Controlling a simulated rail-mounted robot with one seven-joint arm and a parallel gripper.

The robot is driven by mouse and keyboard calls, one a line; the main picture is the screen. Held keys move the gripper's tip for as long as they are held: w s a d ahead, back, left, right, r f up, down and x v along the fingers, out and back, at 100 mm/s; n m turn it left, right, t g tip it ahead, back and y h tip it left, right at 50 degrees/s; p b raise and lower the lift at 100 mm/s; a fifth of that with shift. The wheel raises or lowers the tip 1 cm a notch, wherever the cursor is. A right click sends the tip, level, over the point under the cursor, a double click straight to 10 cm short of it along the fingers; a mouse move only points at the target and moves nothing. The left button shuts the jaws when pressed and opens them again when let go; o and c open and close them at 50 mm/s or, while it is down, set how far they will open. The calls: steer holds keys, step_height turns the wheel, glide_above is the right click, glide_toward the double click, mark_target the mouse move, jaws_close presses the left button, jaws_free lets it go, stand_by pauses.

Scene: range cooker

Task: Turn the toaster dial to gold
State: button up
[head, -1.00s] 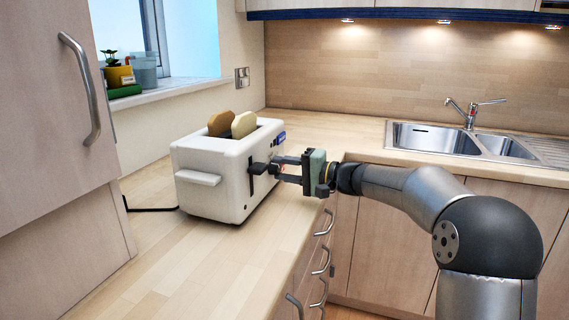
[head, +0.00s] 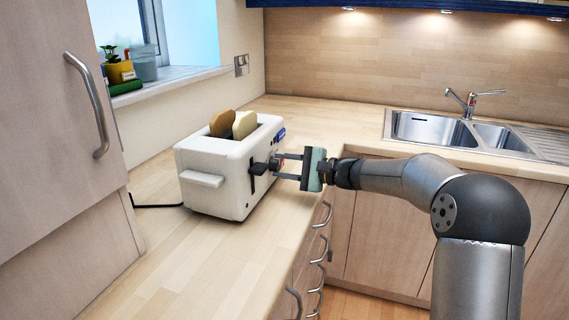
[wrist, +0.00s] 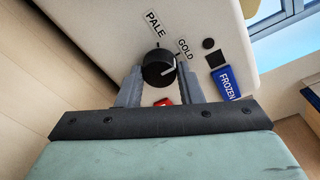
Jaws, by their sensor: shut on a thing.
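The white toaster (head: 215,175) stands on the counter with two slices of bread (head: 222,124) in its top. In the wrist view its dial (wrist: 158,68) is a round black knob with a white pointer line. The pointer faces right and slightly up, toward the GOLD label (wrist: 184,48) side and away from the PALE label (wrist: 155,22). My gripper (wrist: 159,76) has one finger on each side of the dial and is shut on it. In the head view my gripper (head: 279,166) reaches the toaster's right-hand face, where its fingertips partly hide the dial.
A blue FROZEN button (wrist: 226,83) and a red part (wrist: 163,102) lie near the dial. The sink (head: 430,128) is behind right. The front counter is clear.

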stand_by(0.3)
steer(key=o, duration=1)
steer(key=shift+d, duration=0.1)
steer(key=v, duration=1.7)
steer(key=shift+s+d+f, duration=0.1)
steer(key=shift+d, duration=0.05)
steer(key=s+a+f+n+g+h+p, duration=0.1)
steer(key=s+a+n+g+h+p, duration=0.2)
steer(key=s, duration=0.6)
steer(key=s+a+f+n+g+h+p, duration=0.15)
steer(key=s+a+h+p, duration=0.3)
steer(key=s, duration=0.45)
steer(key=s+d+n+h+p, duration=0.1)
steer(key=s+d+h+p, duration=0.1)
steer(key=s, duration=0.3)
steer(key=s+d+f+n+h+p, duration=0.1)
steer(key=s+d+n+h+p, duration=0.1)
steer(key=s, duration=0.4)
steer(key=s+d+f+n+h+p, duration=0.1)
steer(key=s+d+n+h, duration=0.1)
steer(key=s+d+h, duration=0.2)
steer(key=shift+s+d+g+p, duration=0.2)
steer(key=shift+s+d, duration=0.05)
steer(key=shift+s, duration=0.35)
steer(key=shift+s+d+g+p, duration=0.15)
steer(key=shift+s+d+p, duration=0.05)
steer(key=shift+s, duration=0.35)
